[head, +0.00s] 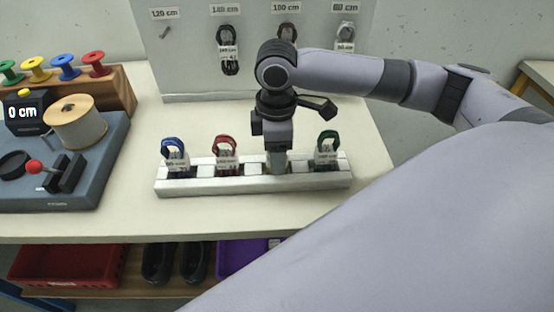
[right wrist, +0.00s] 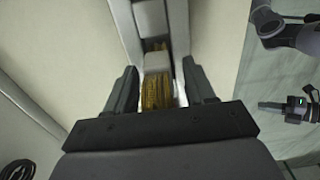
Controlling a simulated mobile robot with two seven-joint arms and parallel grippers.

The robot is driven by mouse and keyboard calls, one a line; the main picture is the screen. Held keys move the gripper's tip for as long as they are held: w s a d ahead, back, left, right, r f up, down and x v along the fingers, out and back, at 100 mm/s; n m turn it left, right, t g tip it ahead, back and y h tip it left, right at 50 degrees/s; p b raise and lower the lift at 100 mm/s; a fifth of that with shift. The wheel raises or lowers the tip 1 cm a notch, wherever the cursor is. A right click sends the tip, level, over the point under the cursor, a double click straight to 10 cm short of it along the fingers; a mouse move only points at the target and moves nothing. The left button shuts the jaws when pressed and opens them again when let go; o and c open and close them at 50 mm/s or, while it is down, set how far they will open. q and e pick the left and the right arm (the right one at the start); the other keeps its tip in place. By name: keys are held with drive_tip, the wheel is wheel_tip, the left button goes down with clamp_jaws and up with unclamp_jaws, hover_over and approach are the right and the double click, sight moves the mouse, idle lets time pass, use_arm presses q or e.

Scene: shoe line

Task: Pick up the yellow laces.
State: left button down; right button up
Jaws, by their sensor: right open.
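The yellow laces (right wrist: 157,92) stand in a slot of the pale rack (head: 250,184), seen between the fingers in the right wrist view. A white label covers part of them. In the head view my right gripper (head: 277,160) points down at the rack and hides them. The right gripper is open, with one finger on each side of the laces in the right wrist view (right wrist: 160,88). I cannot tell whether the fingers touch them. My left gripper is not in the head view; a small dark part at the right of the wrist view may be it.
Blue laces (head: 175,148) and red laces (head: 225,146) stand in the rack left of the gripper, green laces (head: 327,142) to its right. A board (head: 190,75) with hanging laces stands behind. A machine (head: 70,185) with a spool is at the left.

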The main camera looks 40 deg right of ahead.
clamp_jaws()
